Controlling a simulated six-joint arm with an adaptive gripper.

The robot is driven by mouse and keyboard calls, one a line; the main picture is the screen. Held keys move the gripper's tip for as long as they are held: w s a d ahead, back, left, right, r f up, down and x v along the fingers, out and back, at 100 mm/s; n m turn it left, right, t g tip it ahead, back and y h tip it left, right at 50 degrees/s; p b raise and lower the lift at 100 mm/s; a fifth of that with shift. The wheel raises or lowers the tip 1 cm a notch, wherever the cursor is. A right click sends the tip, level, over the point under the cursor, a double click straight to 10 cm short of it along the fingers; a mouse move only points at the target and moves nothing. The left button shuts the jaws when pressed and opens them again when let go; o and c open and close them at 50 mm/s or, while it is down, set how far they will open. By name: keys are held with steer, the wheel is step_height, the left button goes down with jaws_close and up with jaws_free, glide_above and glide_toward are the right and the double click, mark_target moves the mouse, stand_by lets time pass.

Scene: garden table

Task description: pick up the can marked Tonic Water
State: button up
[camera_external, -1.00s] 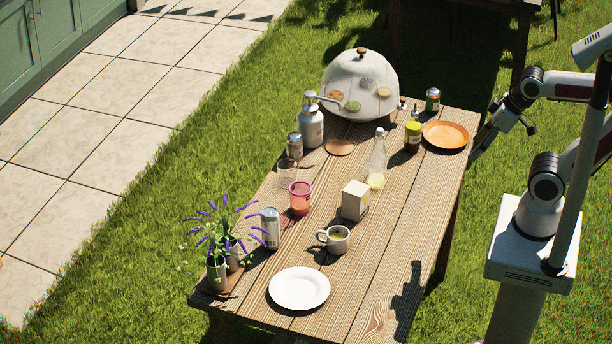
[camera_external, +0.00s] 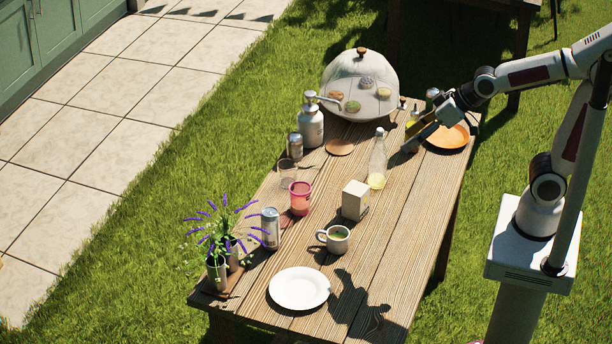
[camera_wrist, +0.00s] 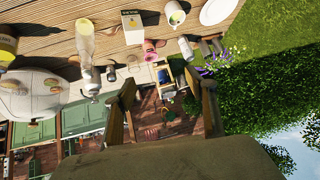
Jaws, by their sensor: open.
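A third can (camera_external: 432,94) at the far right is mostly hidden behind my arm. My gripper (camera_external: 413,140) is over the far right of the table, beside the orange plate, apart from the two left cans. In the wrist view my gripper (camera_wrist: 166,95) is open with nothing between its fingers.
A glass bottle (camera_external: 377,165), a carton (camera_external: 355,200), a mug (camera_external: 338,239) and a pink cup (camera_external: 300,198) stand mid-table. A glass dome (camera_external: 350,75) and pump bottle (camera_external: 311,125) are at the back. A white plate (camera_external: 299,288) lies in front. The right front planks are clear.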

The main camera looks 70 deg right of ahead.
steer(key=w+a+f+t, duration=0.25)
steer(key=w+a, duration=0.35)
steer(key=w, duration=0.5)
steer(key=w+a+f+t, duration=0.25)
steer(key=w+a, duration=0.35)
steer(key=w, duration=0.5)
steer(key=m+t+h, duration=0.2)
steer(key=t+h, duration=0.2)
glide_toward(270, 219)
steer(key=shift+w+d+f, duration=0.3)
steer(key=shift+w+d, duration=0.4)
steer(key=shift+w, duration=0.05)
steer(key=shift+w+d+f, duration=0.35)
steer(key=shift+w+d, duration=0.3)
steer(key=shift+w, duration=0.1)
steer(key=w, duration=0.2)
steer(key=shift+w+d, duration=0.1)
steer(key=shift+w, duration=0.2)
steer(key=shift+w+f, duration=0.1)
